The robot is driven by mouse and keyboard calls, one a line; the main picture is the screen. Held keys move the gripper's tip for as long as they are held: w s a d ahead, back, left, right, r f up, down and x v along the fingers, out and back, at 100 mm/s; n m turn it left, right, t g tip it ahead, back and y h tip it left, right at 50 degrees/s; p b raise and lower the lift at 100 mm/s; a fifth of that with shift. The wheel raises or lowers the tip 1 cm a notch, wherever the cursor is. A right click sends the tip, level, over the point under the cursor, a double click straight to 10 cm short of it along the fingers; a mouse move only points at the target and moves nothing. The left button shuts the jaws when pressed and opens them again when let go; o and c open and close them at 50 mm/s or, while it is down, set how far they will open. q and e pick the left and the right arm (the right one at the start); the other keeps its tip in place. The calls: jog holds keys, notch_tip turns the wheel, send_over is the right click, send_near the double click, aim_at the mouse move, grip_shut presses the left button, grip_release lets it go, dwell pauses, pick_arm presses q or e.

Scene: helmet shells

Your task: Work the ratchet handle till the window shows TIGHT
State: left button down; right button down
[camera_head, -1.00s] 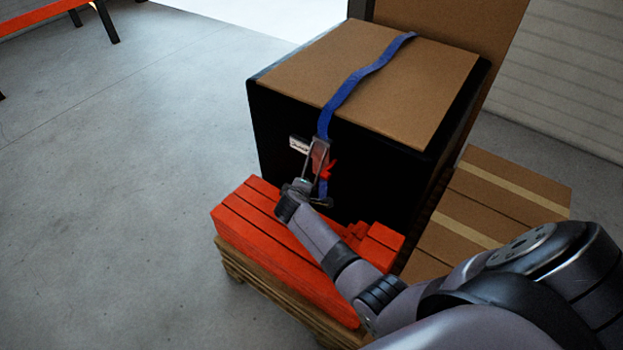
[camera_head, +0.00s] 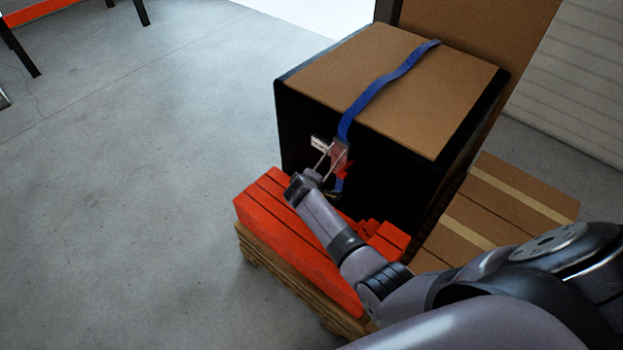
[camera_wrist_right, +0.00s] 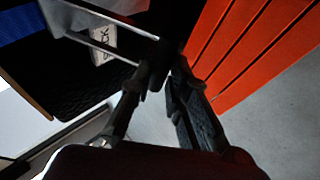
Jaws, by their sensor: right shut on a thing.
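The ratchet (camera_head: 340,155) hangs on the front of a dark box with a brown top, on a blue strap (camera_head: 375,88). Its metal handle (camera_wrist_right: 105,47) is a two-bar frame that slants out from the box. My right gripper (camera_head: 312,178) is shut on the handle's free end; in the wrist view its fingers (camera_wrist_right: 163,70) close around the end bar. A white window plate (camera_head: 320,143) sits beside the ratchet. In the wrist view the window (camera_wrist_right: 103,42) has dark letters that seem to end in "CK", partly behind the handle. My left gripper is out of view.
The strapped box (camera_head: 420,85) stands behind orange planks (camera_head: 285,225) on a wooden pallet (camera_head: 290,285). Brown cartons (camera_head: 515,205) lie to the right.

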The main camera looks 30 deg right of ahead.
jog(key=shift+w+d+r, duration=0.45)
jog(key=shift+d+r, duration=0.2)
jog(key=shift+r, duration=0.1)
jog(key=c, duration=1.9)
grip_release()
jog(key=o, duration=0.4)
jog(key=shift+d+f, duration=0.1)
jog(key=shift+d, duration=0.1)
jog(key=shift+c, duration=0.2)
jog(key=shift+s+a+f, duration=0.1)
jog(key=shift+s+a, duration=0.05)
jog(key=shift+s+a, duration=0.2)
jog(key=v, duration=1.1)
jog(key=shift+s+a, duration=0.25)
